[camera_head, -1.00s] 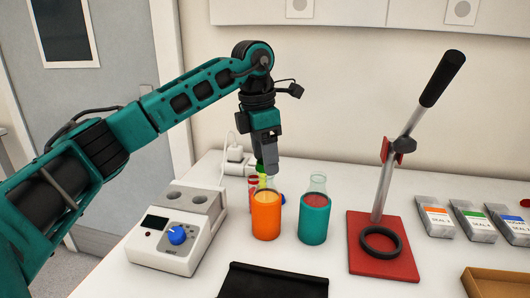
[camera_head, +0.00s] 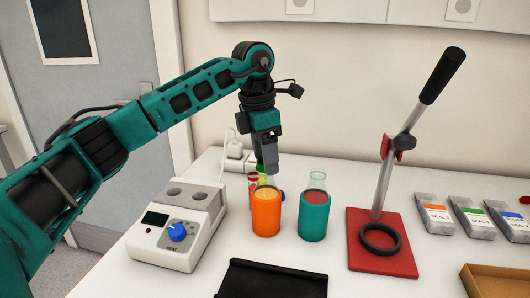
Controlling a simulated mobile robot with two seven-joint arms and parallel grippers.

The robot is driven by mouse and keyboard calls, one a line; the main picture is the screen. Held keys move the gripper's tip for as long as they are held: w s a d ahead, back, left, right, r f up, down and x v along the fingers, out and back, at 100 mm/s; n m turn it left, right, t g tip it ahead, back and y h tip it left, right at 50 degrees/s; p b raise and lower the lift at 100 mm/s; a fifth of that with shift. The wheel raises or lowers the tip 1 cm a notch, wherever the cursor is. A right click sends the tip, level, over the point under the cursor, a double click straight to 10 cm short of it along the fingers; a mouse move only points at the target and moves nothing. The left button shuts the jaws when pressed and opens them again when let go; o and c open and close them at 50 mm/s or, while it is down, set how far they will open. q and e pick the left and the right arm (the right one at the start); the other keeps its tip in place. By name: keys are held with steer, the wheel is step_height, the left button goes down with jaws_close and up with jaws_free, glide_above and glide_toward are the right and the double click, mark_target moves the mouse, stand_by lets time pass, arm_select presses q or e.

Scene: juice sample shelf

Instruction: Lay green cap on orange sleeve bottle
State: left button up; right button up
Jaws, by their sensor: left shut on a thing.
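The orange sleeve bottle (camera_head: 266,215) stands upright on the white table, a clear neck above its orange sleeve. My left gripper (camera_head: 267,165) points down right at the bottle's mouth in this view. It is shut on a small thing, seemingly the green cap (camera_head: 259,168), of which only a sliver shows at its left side. The fingers hide most of the cap and the bottle's mouth, so I cannot tell whether cap and bottle touch. My right gripper is not in view.
A teal sleeve bottle (camera_head: 313,217) stands close on the right. Partly hidden coloured things stand behind the orange bottle. A white heater device (camera_head: 178,232) is on the left, a black tray (camera_head: 273,280) in front. A red-based lever press (camera_head: 381,244) stands right, beside several seal packets (camera_head: 435,217).

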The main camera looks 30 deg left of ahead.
mark_target(258, 163)
arm_select(q)
steer(key=shift+f, duration=0.6)
steer(key=o, duration=1.1)
steer(key=shift+r, duration=0.1)
steer(key=r, duration=0.8)
steer(key=s+a+r, duration=0.1)
steer(key=r, duration=0.3)
steer(key=shift+s+r+p, duration=0.1)
steer(key=shift+r+p, duration=0.2)
